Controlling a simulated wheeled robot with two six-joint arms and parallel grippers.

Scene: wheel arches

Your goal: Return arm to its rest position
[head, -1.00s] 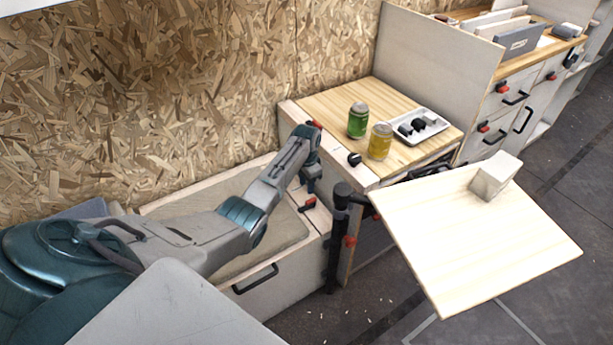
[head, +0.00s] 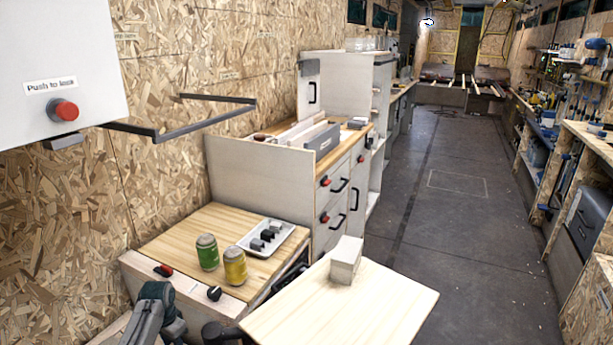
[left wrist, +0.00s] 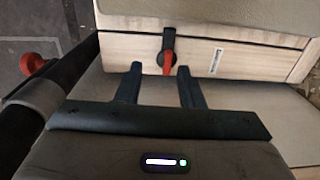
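My left arm (head: 156,316) shows only as a short grey-green piece at the bottom left edge of the head view. Its gripper is out of that frame. In the left wrist view my left gripper (left wrist: 159,69) is open, its two dark fingers apart with nothing held. A black latch with a red lever (left wrist: 169,60) sits on a pale wooden edge just beyond the fingertips, roughly in line with the gap. Whether the fingers touch that edge cannot be told. My right arm and gripper are in neither view.
A pale tabletop (head: 377,311) holding a white block (head: 346,260) juts into the aisle. The floor (head: 455,240) right of it is clear.

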